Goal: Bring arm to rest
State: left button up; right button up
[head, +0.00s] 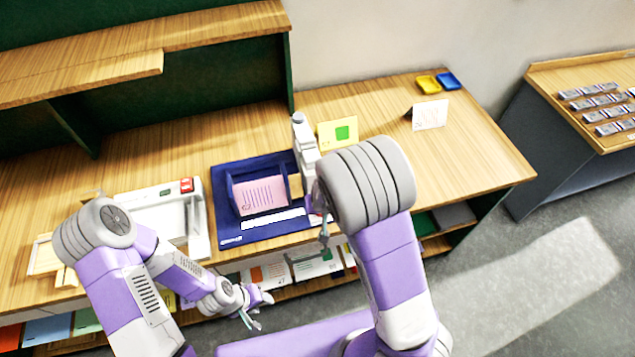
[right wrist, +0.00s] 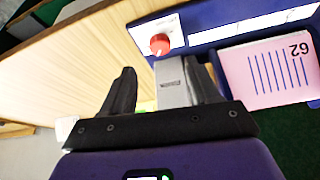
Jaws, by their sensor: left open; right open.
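My left gripper (head: 256,309) is open and empty in the head view, low in front of the desk's (head: 460,150) front edge. My right gripper (right wrist: 165,78) is open in the right wrist view, with its two dark fingers apart. A grey block-like part (right wrist: 173,90) shows between these fingers; I cannot tell whether they touch it. In the head view my right arm mostly hides this gripper, near the right side of the blue tray (head: 228,229). A pink card (head: 260,196) lies in the tray, and its number 62 shows in the right wrist view (right wrist: 270,75).
A white device with a red switch (head: 187,185) stands left of the tray. A red knob (right wrist: 160,43) is close to my right fingers. A yellow-green card (head: 338,132), a white card (head: 430,114) and small yellow (head: 428,84) and blue (head: 448,80) dishes stand behind. Floor (head: 540,290) is clear at right.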

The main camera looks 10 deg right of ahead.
jog(key=s+a+f+m+g+y, duration=0.1)
jog(key=s+a+f+g+y, duration=0.1)
jog(key=s+f, duration=0.65)
jog(key=s+a+f+m+g+y, duration=0.1)
jog(key=s+a+f+g+y, duration=0.15)
jog(key=s+f, duration=0.6)
notch_tip(320, 180, down, 9)
jog(key=s+d+b, duration=0.1)
jog(key=b, duration=1)
jog(key=shift+s+n+t, duration=0.15)
jog(key=shift+n+t, duration=0.15)
jog(key=shift+t, duration=0.05)
